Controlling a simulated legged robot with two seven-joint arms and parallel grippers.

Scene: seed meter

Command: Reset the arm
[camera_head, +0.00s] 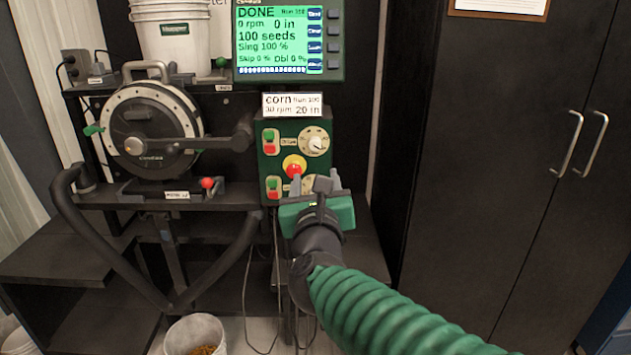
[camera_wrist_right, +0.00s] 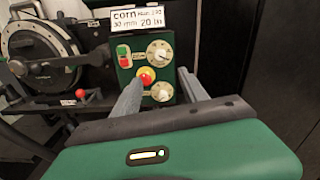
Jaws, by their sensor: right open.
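My right gripper (camera_head: 314,187) reaches in from the lower right in the head view, in front of the green control box (camera_head: 318,135). Its fingers are apart and nothing shows between them. In the right wrist view the two fingers of my right gripper (camera_wrist_right: 162,95) point toward the box, below and around its red and yellow button (camera_wrist_right: 145,77). I cannot tell whether a finger touches the box. The button also shows in the head view (camera_head: 294,166), just above the fingers. The gripper hides part of the lower dial (camera_wrist_right: 162,92) in the head view. My left gripper is not in view.
A round seed meter (camera_head: 150,130) stands on the dark stand at left. A monitor (camera_head: 287,40) above reads DONE and 100 seeds. A white bucket (camera_head: 195,335) sits below. A dark cabinet (camera_head: 500,150) with two handles stands at right. A label card (camera_head: 292,104) tops the box.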

